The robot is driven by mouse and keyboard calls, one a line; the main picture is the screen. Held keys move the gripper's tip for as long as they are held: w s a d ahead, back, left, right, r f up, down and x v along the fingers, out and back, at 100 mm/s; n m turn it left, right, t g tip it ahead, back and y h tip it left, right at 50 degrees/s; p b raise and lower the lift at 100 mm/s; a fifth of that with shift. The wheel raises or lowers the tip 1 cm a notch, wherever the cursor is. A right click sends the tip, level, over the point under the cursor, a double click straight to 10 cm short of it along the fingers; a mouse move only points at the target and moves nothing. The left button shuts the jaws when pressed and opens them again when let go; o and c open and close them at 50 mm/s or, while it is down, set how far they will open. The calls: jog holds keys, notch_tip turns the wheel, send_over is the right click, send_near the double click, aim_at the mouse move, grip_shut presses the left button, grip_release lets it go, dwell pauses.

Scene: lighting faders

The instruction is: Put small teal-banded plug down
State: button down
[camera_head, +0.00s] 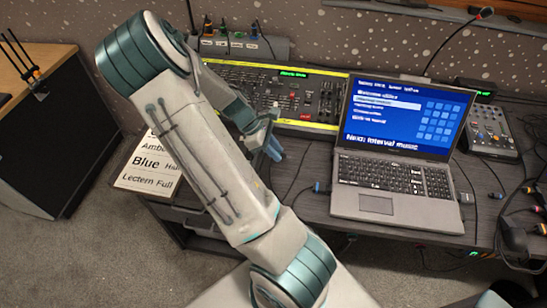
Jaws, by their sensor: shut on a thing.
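My gripper (273,152) is past the end of my arm, low over the desk's left part, in front of the mixing desk. It is partly hidden by my own arm links. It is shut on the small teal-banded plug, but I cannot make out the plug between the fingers. A small plug with a blue band (320,187) lies on the desk at the laptop's left front corner, apart from my gripper, with a thin dark cable.
The open laptop (408,206) stands right of my gripper. The mixing desk (325,102) with yellow edges lies behind it. A printed card (146,180) is at the left. A small mixer (492,130) and several cables are at the right. A narrow desk strip before the mixing desk is bare.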

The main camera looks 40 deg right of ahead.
jog(key=shift+w+a+f, duration=0.1)
jog(key=shift+w+f, duration=0.05)
jog(key=shift+f, duration=2)
jog(key=shift+f, duration=0.3)
jog(key=c, duration=1.3)
grip_release()
